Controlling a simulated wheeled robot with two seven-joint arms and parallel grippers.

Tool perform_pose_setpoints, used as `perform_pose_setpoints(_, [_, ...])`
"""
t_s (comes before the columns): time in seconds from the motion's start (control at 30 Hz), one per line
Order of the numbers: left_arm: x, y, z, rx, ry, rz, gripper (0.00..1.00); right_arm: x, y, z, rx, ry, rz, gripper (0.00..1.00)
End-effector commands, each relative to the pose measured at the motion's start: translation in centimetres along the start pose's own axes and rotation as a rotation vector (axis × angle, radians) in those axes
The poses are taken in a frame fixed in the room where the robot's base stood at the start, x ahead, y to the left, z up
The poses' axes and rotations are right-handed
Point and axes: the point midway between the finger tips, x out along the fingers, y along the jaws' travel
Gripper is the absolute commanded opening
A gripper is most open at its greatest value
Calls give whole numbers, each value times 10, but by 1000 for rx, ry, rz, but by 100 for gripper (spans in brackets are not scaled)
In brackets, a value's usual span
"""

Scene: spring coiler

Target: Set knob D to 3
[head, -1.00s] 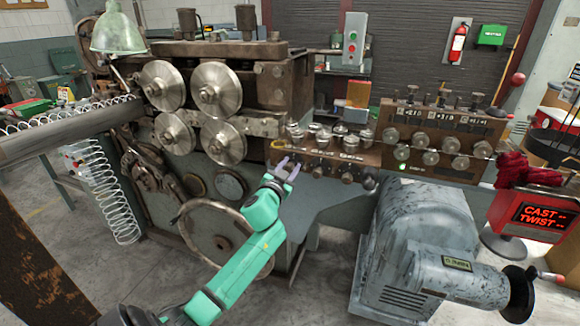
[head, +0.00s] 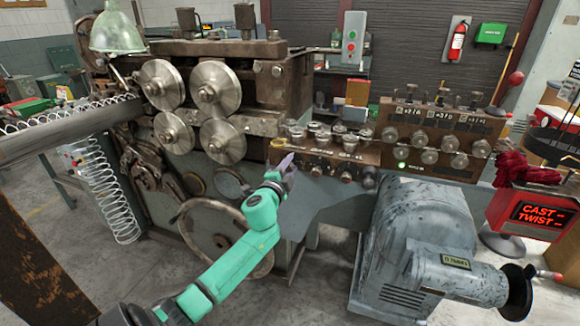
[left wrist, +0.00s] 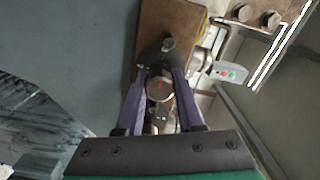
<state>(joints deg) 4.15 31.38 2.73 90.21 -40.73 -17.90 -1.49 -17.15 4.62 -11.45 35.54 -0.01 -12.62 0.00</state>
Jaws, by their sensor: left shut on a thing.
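The brown knob panel (head: 372,160) sits right of the coiler's rollers, with a row of knobs along its lower front. My left gripper (head: 289,163) is at the left end of this panel. In the left wrist view its two purple fingers (left wrist: 160,84) are closed around a round metal knob (left wrist: 159,92) with a small red mark. The fingers hide parts of the knob's sides, and in the head view the gripper hides it. I cannot read the knob's letter or setting. My right gripper is not in view.
A second knob box (head: 440,130) stands to the right, above a grey motor (head: 420,225). A handwheel (head: 222,240) lies behind my left forearm. A red CAST/TWIST display (head: 537,212) is at the far right. Large steel rollers (head: 215,88) are at upper left.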

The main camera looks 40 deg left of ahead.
Motion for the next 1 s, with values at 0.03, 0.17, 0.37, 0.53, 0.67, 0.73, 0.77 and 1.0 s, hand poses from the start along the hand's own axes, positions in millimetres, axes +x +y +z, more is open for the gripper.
perform_pose_setpoints(0.03, [0, 2, 1, 25, -3, 4, 0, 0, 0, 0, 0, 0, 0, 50])
perform_pose_setpoints(0.17, [0, 2, 1, 77, -3, 4, 0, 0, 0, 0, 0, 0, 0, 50])
perform_pose_setpoints(0.37, [0, 2, 1, 118, -3, 4, 0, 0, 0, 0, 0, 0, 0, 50])
perform_pose_setpoints(0.53, [0, 2, 1, 127, -3, 4, 0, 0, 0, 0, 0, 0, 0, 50])
perform_pose_setpoints(0.67, [0, 2, 1, 127, -3, 4, 0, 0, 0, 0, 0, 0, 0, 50])
perform_pose_setpoints(0.73, [0, 2, 1, 126, -3, 4, 0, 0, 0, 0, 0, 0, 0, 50])
perform_pose_setpoints(0.77, [0, 2, 1, 126, -3, 4, 0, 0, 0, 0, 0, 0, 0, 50])
perform_pose_setpoints(1.0, [0, 2, 1, 125, -1, 2, 49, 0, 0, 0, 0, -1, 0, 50])
